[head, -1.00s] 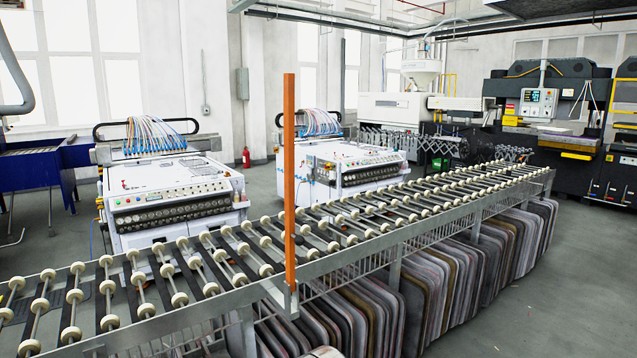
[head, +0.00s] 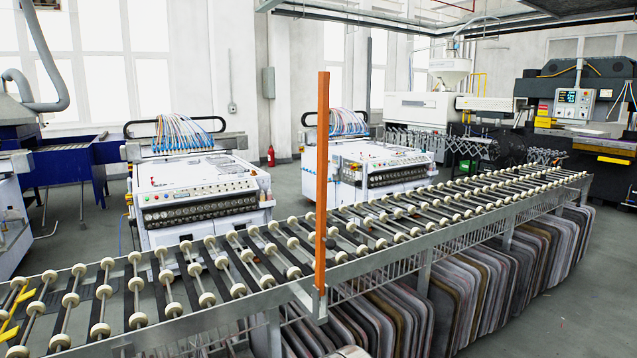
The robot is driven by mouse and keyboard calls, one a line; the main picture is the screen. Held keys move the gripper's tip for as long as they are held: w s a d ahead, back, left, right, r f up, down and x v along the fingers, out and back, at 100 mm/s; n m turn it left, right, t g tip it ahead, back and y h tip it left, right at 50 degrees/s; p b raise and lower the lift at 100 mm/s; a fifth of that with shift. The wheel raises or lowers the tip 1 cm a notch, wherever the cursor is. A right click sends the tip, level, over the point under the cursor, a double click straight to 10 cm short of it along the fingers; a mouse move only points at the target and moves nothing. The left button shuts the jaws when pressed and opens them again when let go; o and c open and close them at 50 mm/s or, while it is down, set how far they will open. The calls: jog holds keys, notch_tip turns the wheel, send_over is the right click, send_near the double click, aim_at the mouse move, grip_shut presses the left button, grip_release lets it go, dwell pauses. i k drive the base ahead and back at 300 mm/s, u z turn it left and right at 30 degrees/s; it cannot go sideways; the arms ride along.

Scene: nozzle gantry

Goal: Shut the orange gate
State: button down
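The orange gate (head: 322,180) shows in the head view as a tall narrow orange bar. The bar points straight up, not across the rollers. My gripper is not clearly in view. A rounded metal piece at the bottom edge is cut off, and I cannot tell what it is.
White machines with blue hoses (head: 195,195) (head: 375,165) stand behind the conveyor. Several panels (head: 500,275) stand upright under its right part. A dark press (head: 580,95) is at the back right. Grey floor (head: 590,290) is clear at the lower right.

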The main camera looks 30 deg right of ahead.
aim_at(324, 78)
jog(key=i, duration=0.85)
jog(key=z, duration=0.05)
